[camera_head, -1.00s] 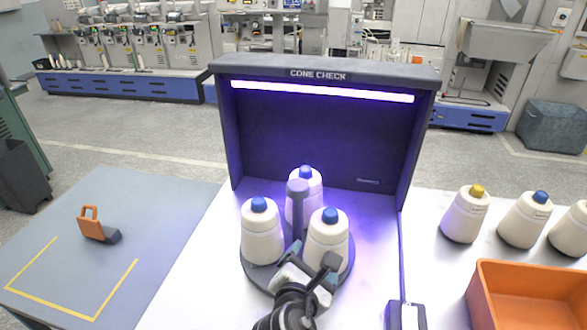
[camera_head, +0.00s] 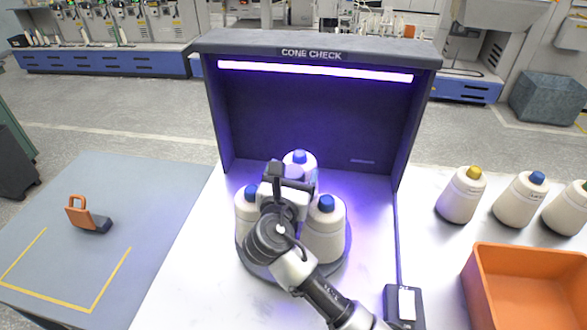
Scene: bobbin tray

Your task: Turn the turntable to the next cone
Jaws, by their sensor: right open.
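The turntable (camera_head: 250,262) is a round grey disc on the white table in front of the cone check booth (camera_head: 290,120). It bears three white cones with blue tips: one at the back (camera_head: 300,160), one at the left (camera_head: 245,206) and one at the right (camera_head: 327,228). The grey centre post (camera_head: 293,172) is mostly hidden behind my right gripper (camera_head: 287,180). This gripper is open and above the middle of the turntable, close to the post's top. Whether it touches the post cannot be told. My left gripper is out of view.
At the right stand a yellow-tipped cone (camera_head: 462,196), a blue-tipped cone (camera_head: 521,200) and another cone (camera_head: 568,212), behind an orange bin (camera_head: 530,285). A small switch box (camera_head: 404,306) lies at the front. An orange-handled tool (camera_head: 88,216) sits on the left grey mat (camera_head: 140,190).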

